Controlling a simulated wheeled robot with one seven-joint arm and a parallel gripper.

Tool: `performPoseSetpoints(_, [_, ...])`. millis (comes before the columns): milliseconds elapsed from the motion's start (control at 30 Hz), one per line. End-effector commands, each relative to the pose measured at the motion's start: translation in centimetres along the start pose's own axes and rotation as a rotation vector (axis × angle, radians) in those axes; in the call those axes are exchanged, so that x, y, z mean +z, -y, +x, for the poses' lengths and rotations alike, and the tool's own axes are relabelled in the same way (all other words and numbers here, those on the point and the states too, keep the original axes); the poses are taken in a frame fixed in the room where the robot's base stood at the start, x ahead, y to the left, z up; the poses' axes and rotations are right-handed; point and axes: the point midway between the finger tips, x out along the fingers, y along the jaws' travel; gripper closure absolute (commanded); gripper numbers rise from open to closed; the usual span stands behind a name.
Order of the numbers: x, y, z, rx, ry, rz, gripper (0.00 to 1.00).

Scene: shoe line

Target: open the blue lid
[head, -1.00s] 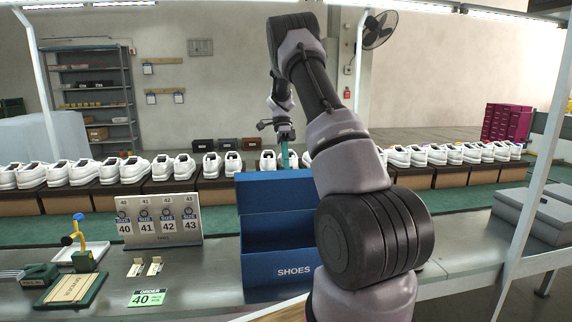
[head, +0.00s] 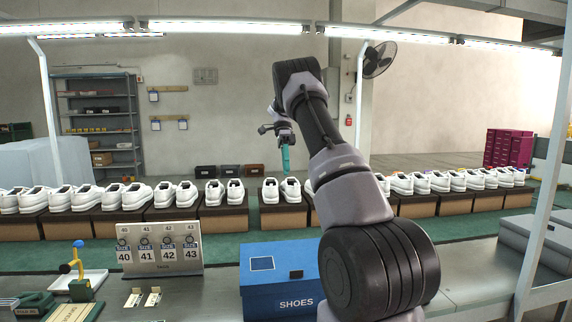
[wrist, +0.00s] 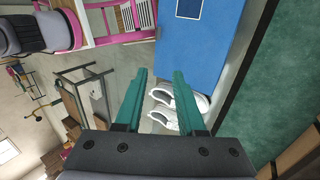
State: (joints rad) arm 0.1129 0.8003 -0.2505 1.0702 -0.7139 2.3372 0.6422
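The blue shoe box (head: 275,302) marked SHOES stands on the bench, partly hidden behind my arm. Its blue lid (head: 276,252) lies flat over the top, with an outlined square and a small dark patch on it. The lid also shows in the wrist view (wrist: 200,45) as a blue panel beyond the fingers. My gripper (head: 285,160) has teal fingers and hangs above and behind the box, apart from the lid in the head view. In the wrist view its fingertips (wrist: 160,72) are apart with nothing held between them.
White shoes (wrist: 180,105) sit beside the blue panel in the wrist view. A row of white shoes on brown boxes (head: 225,222) runs behind the bench. A size rack (head: 158,245) stands left of the box. Grey boxes (head: 540,240) are at right.

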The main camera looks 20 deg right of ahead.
Motion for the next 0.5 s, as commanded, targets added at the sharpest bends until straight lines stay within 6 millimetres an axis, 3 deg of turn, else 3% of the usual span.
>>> performPoseSetpoints(200, [-0.01, 0.03, -1.25, -0.001, 0.001, 0.002, 0.61])
performPoseSetpoints(500, [0.0, 0.0, -1.3, -0.001, 0.001, 0.001, 0.61])
